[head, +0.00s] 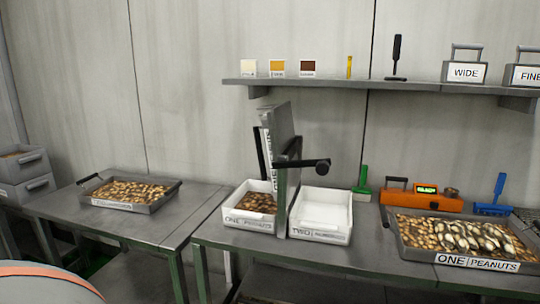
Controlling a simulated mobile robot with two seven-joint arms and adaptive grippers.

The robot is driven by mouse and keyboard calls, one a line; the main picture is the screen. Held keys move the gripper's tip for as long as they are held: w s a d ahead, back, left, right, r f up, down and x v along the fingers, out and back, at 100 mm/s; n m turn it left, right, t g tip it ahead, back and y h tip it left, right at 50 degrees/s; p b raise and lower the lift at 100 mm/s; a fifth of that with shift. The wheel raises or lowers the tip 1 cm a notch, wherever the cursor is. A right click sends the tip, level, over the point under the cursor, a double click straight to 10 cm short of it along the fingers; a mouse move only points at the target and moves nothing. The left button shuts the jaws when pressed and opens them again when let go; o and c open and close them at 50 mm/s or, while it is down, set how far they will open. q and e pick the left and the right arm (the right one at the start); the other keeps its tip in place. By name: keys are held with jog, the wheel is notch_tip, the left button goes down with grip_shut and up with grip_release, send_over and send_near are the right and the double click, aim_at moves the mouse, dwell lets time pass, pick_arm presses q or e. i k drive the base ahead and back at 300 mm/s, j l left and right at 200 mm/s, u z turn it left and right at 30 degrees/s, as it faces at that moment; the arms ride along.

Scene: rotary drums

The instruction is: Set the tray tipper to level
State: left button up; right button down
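The tray tipper (285,150) stands on the middle table, seen almost edge-on. Its grey plate is raised steeply, close to upright and leaning a little, not level. A black lever with a round knob (322,166) sticks out to the right from it. A white bin labelled ONE PEANUTS (247,224) sits at its left with brown nuts inside. A white bin labelled TWO (322,237) sits at its right and looks empty. The tipper hides part of both bins. Neither of my grippers is in view.
A tray of nuts (113,204) lies on the left table. A larger ONE PEANUTS tray (478,263), an orange device (427,202), and green (362,186) and blue (493,200) tools are at right. A wall shelf (355,86) hangs above. Grey crates (28,188) stand far left.

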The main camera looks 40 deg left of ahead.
aim_at(284, 140)
jog(key=u, duration=0.7)
